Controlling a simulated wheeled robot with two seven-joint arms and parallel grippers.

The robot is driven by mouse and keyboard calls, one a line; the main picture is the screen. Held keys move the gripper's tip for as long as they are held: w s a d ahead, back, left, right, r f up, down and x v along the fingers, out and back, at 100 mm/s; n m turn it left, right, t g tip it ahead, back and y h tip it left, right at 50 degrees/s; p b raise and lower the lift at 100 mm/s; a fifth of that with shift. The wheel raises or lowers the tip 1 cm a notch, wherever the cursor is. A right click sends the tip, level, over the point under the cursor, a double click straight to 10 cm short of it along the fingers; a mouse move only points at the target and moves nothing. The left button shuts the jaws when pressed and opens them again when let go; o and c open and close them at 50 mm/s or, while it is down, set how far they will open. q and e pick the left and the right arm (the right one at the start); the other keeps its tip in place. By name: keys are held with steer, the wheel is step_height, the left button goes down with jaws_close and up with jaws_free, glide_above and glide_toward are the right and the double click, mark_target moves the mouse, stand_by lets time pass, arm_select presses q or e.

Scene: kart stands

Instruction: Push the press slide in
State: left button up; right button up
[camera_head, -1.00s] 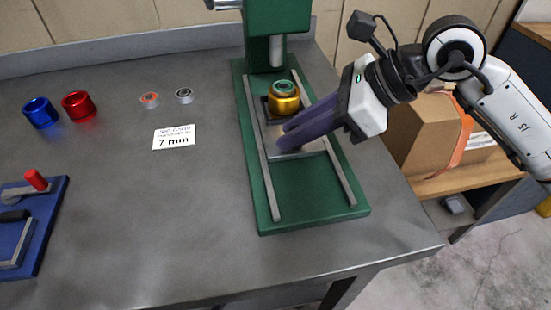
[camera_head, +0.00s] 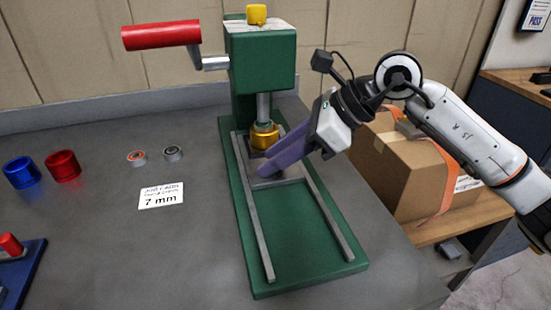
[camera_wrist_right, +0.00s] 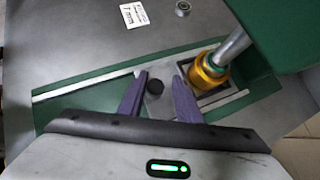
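The press (camera_head: 262,65) is green, with a ram (camera_head: 263,106) hanging over its base. The slide (camera_head: 283,180) is a grey plate between two rails, at the inner part of the base. A gold cup (camera_head: 265,136) sits on it beneath the ram; it also shows in the right wrist view (camera_wrist_right: 204,72) with a teal ring at its top. My right gripper (camera_head: 262,170) is low over the slide, in front of the cup. In the right wrist view its purple fingers (camera_wrist_right: 160,77) stand apart on both sides of a black knob (camera_wrist_right: 155,87). My left gripper is out of view.
A red lever handle (camera_head: 161,34) sticks out left of the press. Left on the table are blue (camera_head: 22,172) and red (camera_head: 63,166) cups, two small bearings (camera_head: 172,153) and a "7 mm" card (camera_head: 161,196). A cardboard box (camera_head: 405,170) stands right.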

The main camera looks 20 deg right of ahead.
steer(key=shift+o, duration=0.5)
steer(key=shift+s, duration=0.1)
steer(key=v, duration=1)
steer(key=shift+r, duration=0.15)
step_height(320, 180, up, 6)
steer(key=p, duration=0.5)
